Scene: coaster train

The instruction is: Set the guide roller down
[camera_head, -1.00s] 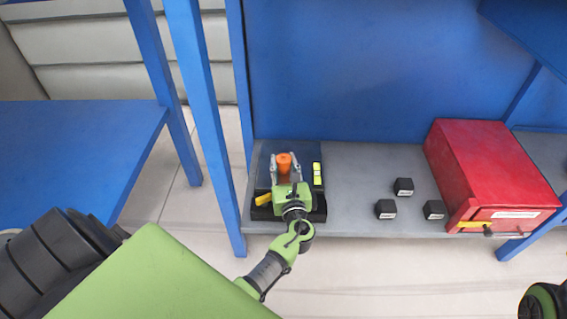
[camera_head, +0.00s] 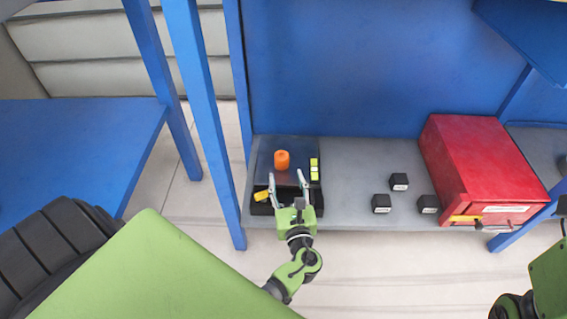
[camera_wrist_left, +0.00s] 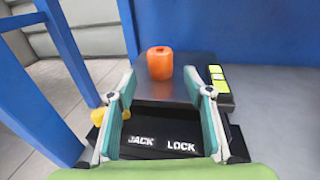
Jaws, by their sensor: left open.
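The orange guide roller (camera_head: 282,160) stands upright on the dark plate (camera_head: 297,149) at the left end of the grey shelf. It also shows in the left wrist view (camera_wrist_left: 160,63), beyond the fingertips and touching neither. My left gripper (camera_head: 288,176) is open and empty, just on the near side of the roller. In the left wrist view its two fingers (camera_wrist_left: 165,92) are spread wide, with the black base lettered JACK and LOCK (camera_wrist_left: 160,142) between and below them. Part of my right arm shows at the lower right edge, but its fingers are not seen.
A yellow-green level (camera_head: 314,170) lies right of the roller, and a yellow part (camera_head: 262,195) sits at the base's left. Several small black blocks (camera_head: 399,181) and a red box (camera_head: 481,165) stand farther right. A blue post (camera_head: 205,120) rises at left.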

